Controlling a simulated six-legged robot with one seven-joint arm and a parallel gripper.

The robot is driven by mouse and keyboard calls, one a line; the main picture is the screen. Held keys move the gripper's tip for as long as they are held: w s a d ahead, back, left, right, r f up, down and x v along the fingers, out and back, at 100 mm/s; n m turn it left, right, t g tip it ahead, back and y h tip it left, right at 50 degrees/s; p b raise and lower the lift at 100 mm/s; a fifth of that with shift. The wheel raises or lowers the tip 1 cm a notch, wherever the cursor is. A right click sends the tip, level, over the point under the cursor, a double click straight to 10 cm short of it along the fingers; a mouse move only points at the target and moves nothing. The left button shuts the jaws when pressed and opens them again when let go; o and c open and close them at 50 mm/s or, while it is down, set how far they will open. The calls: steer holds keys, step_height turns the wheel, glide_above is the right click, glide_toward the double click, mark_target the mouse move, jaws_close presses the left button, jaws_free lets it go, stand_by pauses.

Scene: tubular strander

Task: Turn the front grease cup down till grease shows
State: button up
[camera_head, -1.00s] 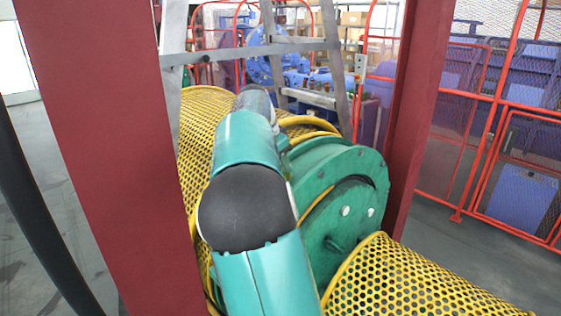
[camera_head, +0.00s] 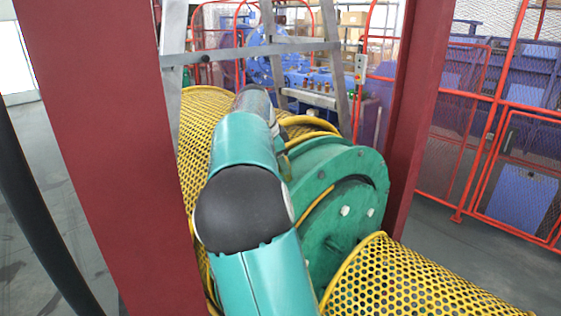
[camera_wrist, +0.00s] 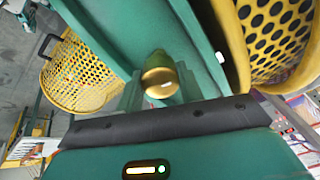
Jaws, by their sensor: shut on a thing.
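In the wrist view, the brass grease cup (camera_wrist: 160,80) sits between the fingers of my gripper (camera_wrist: 158,88), which is shut on it. The cup stands against a green machine housing. I cannot make out any grease around it. In the head view my teal arm (camera_head: 240,150) reaches away toward the machine and hides the gripper and the cup. The green round housing (camera_head: 345,205) shows to the right of my arm.
Yellow perforated guards (camera_head: 415,285) lie in front of and behind the green housing. A dark red post (camera_head: 100,150) stands close on the left, another (camera_head: 422,90) on the right. A grey ladder-like frame (camera_head: 265,48) stands behind. Red mesh fencing (camera_head: 480,130) lines the right.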

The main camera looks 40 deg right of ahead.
steer(key=o, duration=1)
steer(key=shift+r, duration=0.1)
steer(key=v, duration=1.3)
steer(key=shift+a+r, duration=0.15)
steer(key=shift+r, duration=0.1)
steer(key=shift+s, duration=0.1)
